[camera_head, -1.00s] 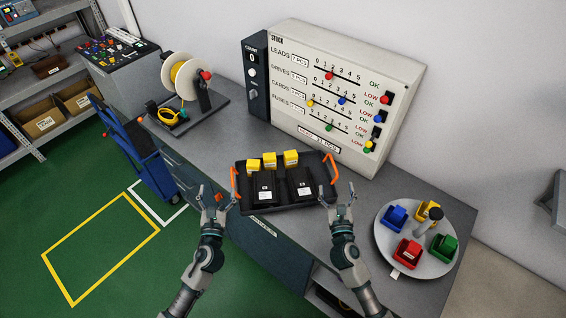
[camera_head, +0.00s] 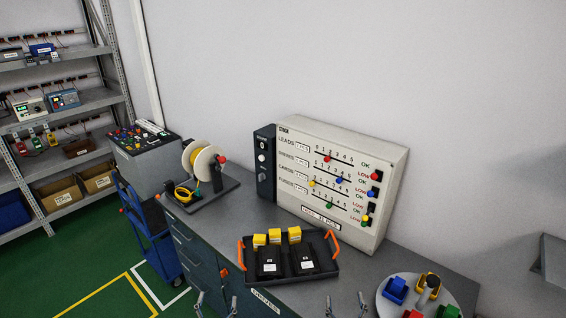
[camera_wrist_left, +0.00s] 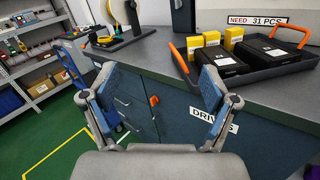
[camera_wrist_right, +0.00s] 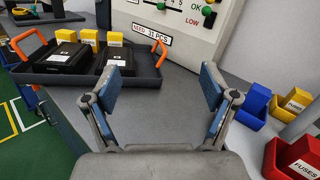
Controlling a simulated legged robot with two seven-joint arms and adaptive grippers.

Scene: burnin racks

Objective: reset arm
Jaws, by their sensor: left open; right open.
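My left gripper (camera_head: 215,302) shows at the bottom edge of the head view, in front of the workbench drawers. In the left wrist view its two blue-padded fingers (camera_wrist_left: 160,95) are apart with nothing between them. My right gripper (camera_head: 345,304) is at the bottom edge of the head view, over the bench. In the right wrist view its fingers (camera_wrist_right: 160,95) are apart and empty. Both grippers are clear of the black tray (camera_head: 325,268), which has orange handles and holds several yellow boxes (camera_head: 276,236) and two black drives (camera_head: 303,258).
The stock panel (camera_head: 345,150) stands behind the tray. A cable reel (camera_head: 203,163) is at the left of the bench. A round turntable (camera_head: 450,300) with coloured bins is at the right. A blue cart (camera_head: 150,230) and shelves (camera_head: 95,100) stand further left.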

